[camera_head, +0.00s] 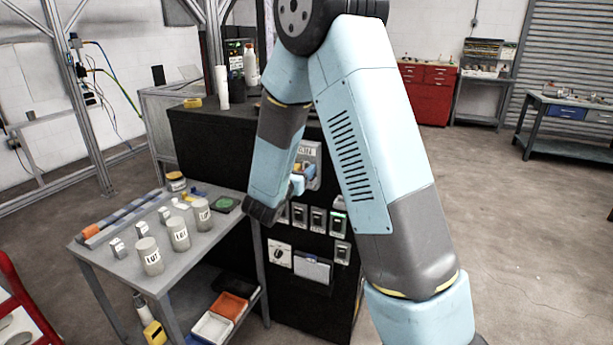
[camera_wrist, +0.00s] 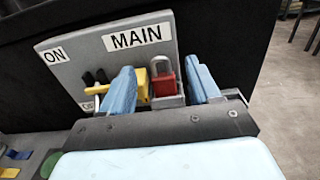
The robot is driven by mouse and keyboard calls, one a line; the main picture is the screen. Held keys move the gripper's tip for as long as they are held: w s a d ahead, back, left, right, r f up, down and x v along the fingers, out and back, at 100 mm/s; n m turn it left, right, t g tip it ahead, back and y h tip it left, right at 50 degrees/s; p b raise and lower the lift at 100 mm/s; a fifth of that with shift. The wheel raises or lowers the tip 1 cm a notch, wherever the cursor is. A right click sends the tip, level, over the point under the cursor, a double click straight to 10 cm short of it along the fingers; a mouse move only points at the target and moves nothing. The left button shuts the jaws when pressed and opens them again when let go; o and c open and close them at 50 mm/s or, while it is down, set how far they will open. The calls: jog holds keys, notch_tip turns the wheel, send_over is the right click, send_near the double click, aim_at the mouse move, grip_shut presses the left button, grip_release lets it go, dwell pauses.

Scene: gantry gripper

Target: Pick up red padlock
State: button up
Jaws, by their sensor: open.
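The red padlock (camera_wrist: 168,84), with a grey shackle, shows in the wrist view on a grey panel (camera_wrist: 80,62) labelled "MAIN" and "ON". My gripper (camera_wrist: 160,68) is open, with one blue finger on each side of the padlock. A yellow handle-like part (camera_wrist: 132,88) stands just left of the padlock, close to the left finger. In the head view my gripper (camera_head: 297,184) is at the panel on the black cabinet's front. I cannot make out the padlock there.
The black cabinet (camera_head: 215,145) carries several small boxes (camera_head: 318,220) below the panel. A grey table (camera_head: 120,262) on the left holds several labelled jars (camera_head: 180,235) and small blocks. A red tool chest (camera_head: 428,90) stands at the back.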

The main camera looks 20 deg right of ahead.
aim_at(306, 162)
jog(key=x, duration=0.4)
jog(key=shift+w, duration=0.2)
jog(key=shift+c, duration=0.3)
grip_shut()
